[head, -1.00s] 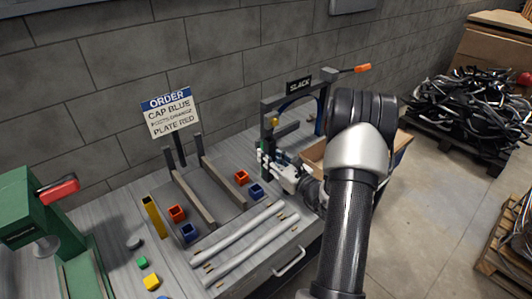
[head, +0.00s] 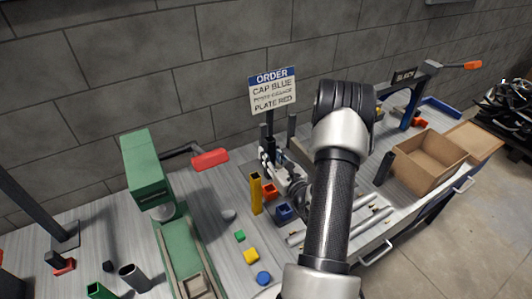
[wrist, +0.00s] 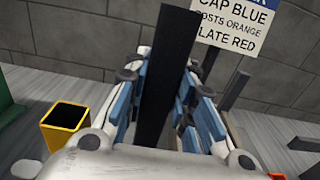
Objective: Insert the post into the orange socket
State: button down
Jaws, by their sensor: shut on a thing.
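A dark upright post (wrist: 167,65) stands between the blue pads of my gripper (wrist: 165,112) in the wrist view, and the gripper is shut on it. The post's lower end is hidden by the gripper body. In the head view my gripper (head: 276,164) is in front of the order sign, above the bench; the held post is hard to make out there. An orange socket (head: 269,192) sits on the bench just below the gripper. A sliver of orange (wrist: 277,177) shows at the wrist view's bottom edge.
A yellow open tube (head: 256,194) stands left of the socket, also in the wrist view (wrist: 64,117). A blue socket (head: 284,212) is close by. A green press (head: 148,170) with a red handle is left. The order sign (head: 272,91) stands behind; a cardboard box (head: 428,160) is right.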

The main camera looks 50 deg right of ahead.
aim_at(270, 178)
jog(key=shift+s+d, duration=0.15)
jog(key=shift+s, duration=0.05)
jog(key=shift+f, duration=0.1)
jog(key=shift+w+f+b, duration=0.1)
jog(key=shift+f+b, duration=2.45)
jog(key=shift+f, duration=0.25)
jog(key=shift+f+b, duration=2.3)
jog(key=shift+f, duration=0.45)
jog(key=c, duration=1.3)
grip_release()
jog(key=v, duration=1.2)
jog(key=shift+r, duration=0.1)
